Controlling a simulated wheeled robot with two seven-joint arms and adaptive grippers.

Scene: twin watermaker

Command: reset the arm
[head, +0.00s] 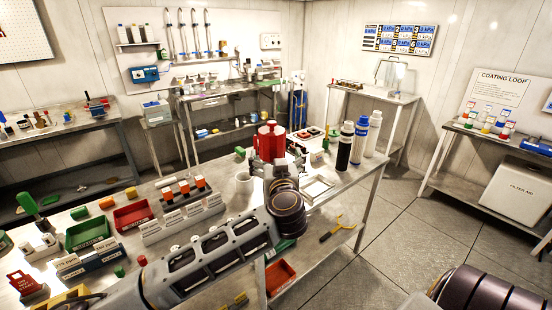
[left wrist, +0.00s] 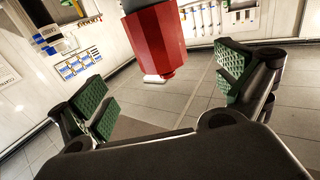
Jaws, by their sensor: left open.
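My left arm reaches from the lower left of the head view across the workbench (head: 225,185). Its gripper (head: 268,168) is beside a red, faceted housing (head: 268,138) at the bench's far end and partly covers it. In the left wrist view the gripper (left wrist: 165,88) is open, its two green-padded fingers wide apart. The red housing (left wrist: 155,40) shows beyond and between the fingers, with no visible contact. Nothing is held. My right gripper is not in view; only a dark part of my right arm shows at the lower right.
Upright bottles, one black (head: 344,147) and one blue-capped (head: 359,140), stand at the right end. Red (head: 133,215) and green (head: 88,232) bins sit at left. Floor at right is clear.

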